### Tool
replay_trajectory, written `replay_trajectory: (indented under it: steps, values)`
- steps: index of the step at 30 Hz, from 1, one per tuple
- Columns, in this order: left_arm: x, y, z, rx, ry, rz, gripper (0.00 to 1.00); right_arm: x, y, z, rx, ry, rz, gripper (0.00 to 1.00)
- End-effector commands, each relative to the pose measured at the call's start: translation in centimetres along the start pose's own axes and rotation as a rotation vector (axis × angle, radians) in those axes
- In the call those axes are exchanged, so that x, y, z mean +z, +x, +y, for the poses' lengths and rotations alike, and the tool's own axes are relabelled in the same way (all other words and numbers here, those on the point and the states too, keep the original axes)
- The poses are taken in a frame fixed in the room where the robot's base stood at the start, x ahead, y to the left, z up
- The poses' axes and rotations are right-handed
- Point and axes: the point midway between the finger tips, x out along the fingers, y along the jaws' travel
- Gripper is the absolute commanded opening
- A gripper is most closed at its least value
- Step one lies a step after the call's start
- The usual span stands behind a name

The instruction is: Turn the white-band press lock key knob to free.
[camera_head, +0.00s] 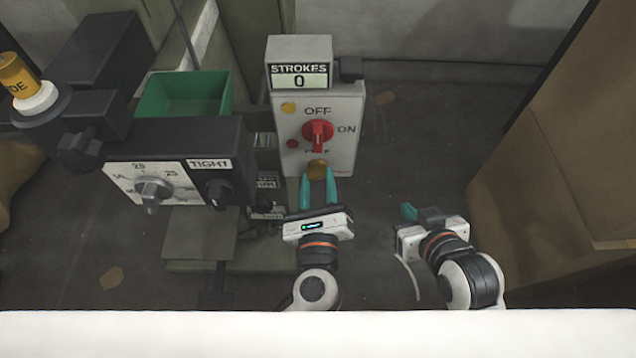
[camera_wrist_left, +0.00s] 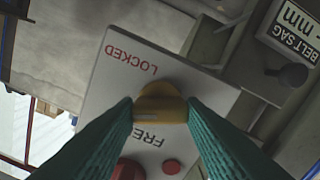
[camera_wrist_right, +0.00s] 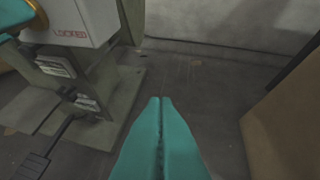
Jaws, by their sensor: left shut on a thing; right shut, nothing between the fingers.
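The yellow lock key knob (camera_head: 317,168) is low on the front of the pale control box (camera_head: 347,108). In the left wrist view the knob (camera_wrist_left: 160,100) sits between the printed words LOCKED and FREE. I cannot tell which word it points to. My left gripper (camera_head: 318,175) is shut on the knob, with a teal finger on each side; its fingertips also show in the left wrist view (camera_wrist_left: 160,112). My right gripper (camera_head: 408,212) is shut and empty, apart from the box at right; its fingertips meet in the right wrist view (camera_wrist_right: 160,100).
Above the knob is a red OFF/ON switch (camera_head: 318,134) under a STROKES 0 counter (camera_head: 300,76). At left are a dial panel (camera_head: 150,186), a black TIGHT knob (camera_head: 218,192), a green bin (camera_head: 182,94) and a white ring (camera_head: 38,100). A brown carton (camera_head: 540,165) stands right.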

Motion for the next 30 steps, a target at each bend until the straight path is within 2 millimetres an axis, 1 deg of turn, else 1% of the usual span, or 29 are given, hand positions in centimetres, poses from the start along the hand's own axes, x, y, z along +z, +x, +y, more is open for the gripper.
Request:
replay_trajectory:
  steps: [8,16,23,27,30]
  values:
    - [0.2,0.0,-0.1,0.000,-0.262,-0.001,0.14,3.2,0.5,0.5,0.012,-0.001,-0.203,0.00]
    - [0.3,0.0,-0.1,-0.002,-0.520,-0.001,0.14,7.5,-0.1,1.2,0.028,0.000,-0.473,0.00]
    - [0.4,-0.1,-0.2,-0.002,-0.736,-0.002,0.14,11.2,-2.0,1.8,0.045,0.005,-0.745,0.00]
    - [0.3,-0.1,-0.1,-0.002,-0.859,-0.001,0.14,13.1,-3.8,2.1,0.055,0.009,-0.912,0.00]
    - [0.3,-0.1,-0.1,-0.003,-0.935,-0.002,0.14,14.1,-5.1,2.3,0.062,0.013,-1.023,0.00]
